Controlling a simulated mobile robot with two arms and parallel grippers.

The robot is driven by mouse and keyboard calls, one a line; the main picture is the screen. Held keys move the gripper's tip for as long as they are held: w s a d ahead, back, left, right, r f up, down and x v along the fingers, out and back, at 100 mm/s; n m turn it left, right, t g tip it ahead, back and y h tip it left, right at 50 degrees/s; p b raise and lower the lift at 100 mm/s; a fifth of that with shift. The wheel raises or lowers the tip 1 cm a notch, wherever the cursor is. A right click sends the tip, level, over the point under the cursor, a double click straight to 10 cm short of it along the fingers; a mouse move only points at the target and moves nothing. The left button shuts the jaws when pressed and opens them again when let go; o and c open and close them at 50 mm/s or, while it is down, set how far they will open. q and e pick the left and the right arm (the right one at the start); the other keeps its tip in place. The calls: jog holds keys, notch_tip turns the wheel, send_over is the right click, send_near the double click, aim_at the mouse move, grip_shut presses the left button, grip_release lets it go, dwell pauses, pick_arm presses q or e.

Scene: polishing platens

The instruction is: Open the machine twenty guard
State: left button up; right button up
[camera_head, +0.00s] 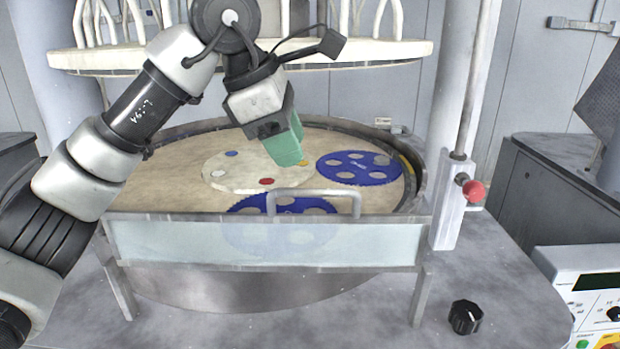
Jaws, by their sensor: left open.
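The machine's guard (180,240) is a clear, slightly blue panel in a grey frame at the front of the round platen. It stands upright, with a grey bar handle (314,194) on its top edge near the middle. My left gripper (288,150) has green fingers that point down. It is above the platen, behind the guard and up from the handle, apart from both in the picture. It is open, and nothing shows between its fingers. My right gripper is not in view.
Blue toothed carrier discs (358,167) and a pale disc with coloured spots (225,172) lie on the beige platen (160,185). A post with a red knob (474,191) stands at right. A black knob (465,317) and a control panel (590,290) are at lower right.

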aim_at(310, 191)
pick_arm(q)
jog(key=p+x, duration=0.1)
jog(key=x, duration=0.6)
jog(key=shift+d+f, duration=0.2)
jog(key=shift+f, duration=0.15)
jog(key=shift+c, duration=0.4)
grip_shut()
